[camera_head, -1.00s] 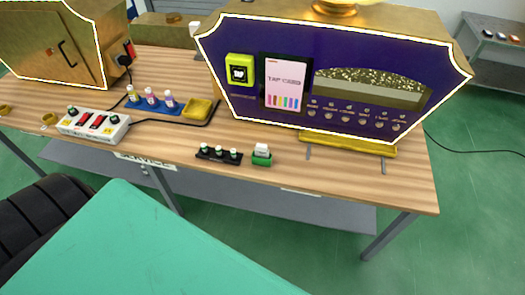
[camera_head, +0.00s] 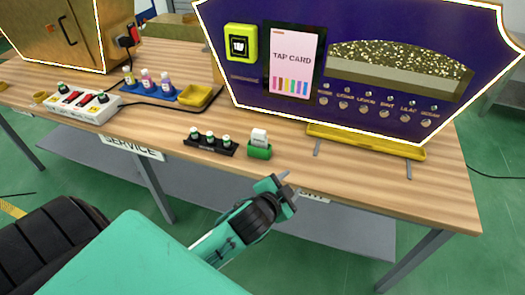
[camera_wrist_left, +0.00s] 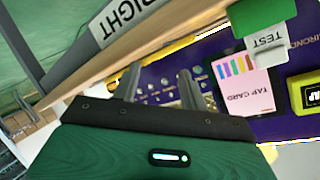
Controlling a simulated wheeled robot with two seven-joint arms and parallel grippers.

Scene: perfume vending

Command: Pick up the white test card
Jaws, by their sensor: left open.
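The white test card (camera_head: 259,135) stands upright in a small green holder (camera_head: 260,152) near the front edge of the wooden table. In the left wrist view the card (camera_wrist_left: 266,42) reads "TEST" and shows upside down in its holder (camera_wrist_left: 262,14). My left gripper (camera_head: 289,185) is open and empty, in front of the table edge and a little right of the card. Its two fingers (camera_wrist_left: 159,80) are apart from the card in the wrist view. My right gripper is in neither view.
A black rack (camera_head: 210,143) of small vials stands just left of the holder. Behind is the purple vending machine (camera_head: 380,30) with a tap-card panel (camera_head: 294,60) and yellow tray (camera_head: 365,140). A white switch box (camera_head: 87,106) and a blue bottle tray (camera_head: 160,93) stand left.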

